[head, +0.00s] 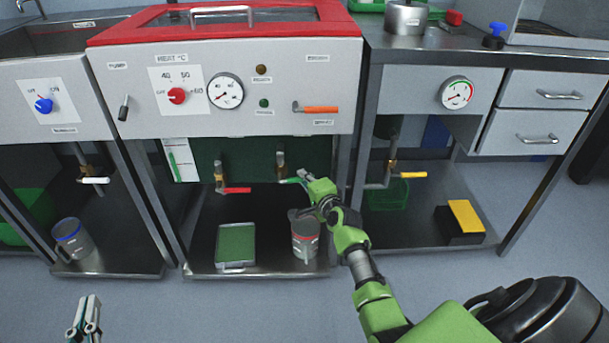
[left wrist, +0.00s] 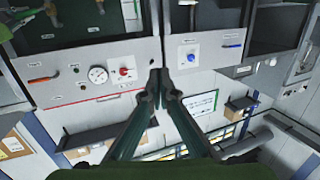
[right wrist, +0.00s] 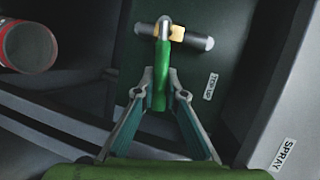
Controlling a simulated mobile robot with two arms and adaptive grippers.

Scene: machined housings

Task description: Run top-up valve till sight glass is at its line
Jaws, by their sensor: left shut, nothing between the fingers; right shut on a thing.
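The top-up valve (head: 281,165) is under the red-topped machine, with a green lever (right wrist: 161,85) and a label reading TOP UP (right wrist: 211,85). My right gripper (right wrist: 160,92) is shut on the green lever, which stands across the pipe in the right wrist view. The gripper also shows in the head view (head: 302,177), covering part of the lever. The sight glass (head: 174,166) is a narrow green tube on a white plate, left of the valves; its level against a line is too small to read. My left gripper (head: 90,304) is shut and empty, low in front of the benches.
A red-levered valve (head: 234,190) sits left of the top-up valve. A yellow-levered valve (head: 412,175) is under the right bench.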

